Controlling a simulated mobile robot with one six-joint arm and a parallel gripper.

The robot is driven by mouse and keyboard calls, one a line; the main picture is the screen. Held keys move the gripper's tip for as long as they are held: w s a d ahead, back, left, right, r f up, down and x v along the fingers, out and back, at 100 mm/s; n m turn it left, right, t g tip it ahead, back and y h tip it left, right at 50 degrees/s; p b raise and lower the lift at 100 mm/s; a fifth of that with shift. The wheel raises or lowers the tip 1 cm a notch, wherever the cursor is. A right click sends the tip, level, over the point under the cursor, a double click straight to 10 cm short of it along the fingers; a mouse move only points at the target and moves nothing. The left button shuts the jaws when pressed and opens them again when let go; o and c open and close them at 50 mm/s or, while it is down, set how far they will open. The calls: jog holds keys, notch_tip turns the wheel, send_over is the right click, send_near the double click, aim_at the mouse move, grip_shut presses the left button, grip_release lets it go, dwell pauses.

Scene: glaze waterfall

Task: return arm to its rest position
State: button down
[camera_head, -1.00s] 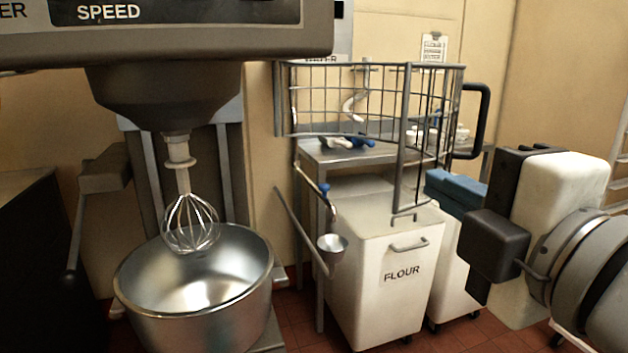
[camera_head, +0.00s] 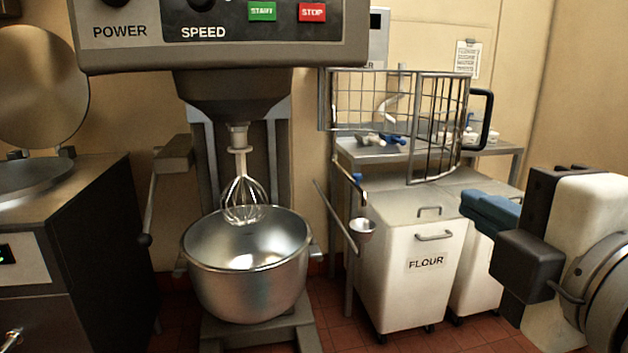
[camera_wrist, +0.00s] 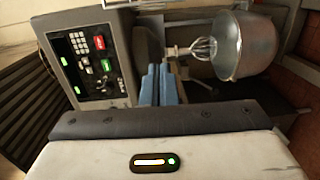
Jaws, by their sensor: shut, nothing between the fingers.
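My gripper (camera_head: 470,203) shows at the right of the head view, its blue fingers pointing left, in front of the white bins. In the wrist view its two blue fingers (camera_wrist: 159,74) lie side by side, shut with nothing between them. The arm is bent in close at the right edge of the head view, with most of it out of the picture. My gripper appears clear of the mixer and the bins, though the exact gap cannot be told.
A mixer with a steel bowl (camera_head: 246,275) and whisk (camera_head: 244,196) stands in the middle. Its wire guard (camera_head: 440,120) is swung open to the right. A flour bin (camera_head: 405,295) stands beside a steel table (camera_head: 372,152). A dark cabinet (camera_head: 105,240) is at left.

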jog(key=w+a+f+m+g+h+p, duration=0.1)
jog(key=w+a+m+g+h+p, duration=0.45)
jog(key=p, duration=0.75)
jog(key=d+f+m+g+y+p, duration=0.1)
jog(key=d+f+m+g+p, duration=0.2)
jog(key=f+m, duration=0.3)
jog(key=d+f+m+g+y+p, duration=0.1)
jog(key=d+f+m+g+p, duration=0.2)
jog(key=f+m+g, duration=0.3)
jog(key=shift+w+f+m+p, duration=0.2)
jog(key=shift+m+p, duration=0.3)
jog(key=shift+m, duration=0.75)
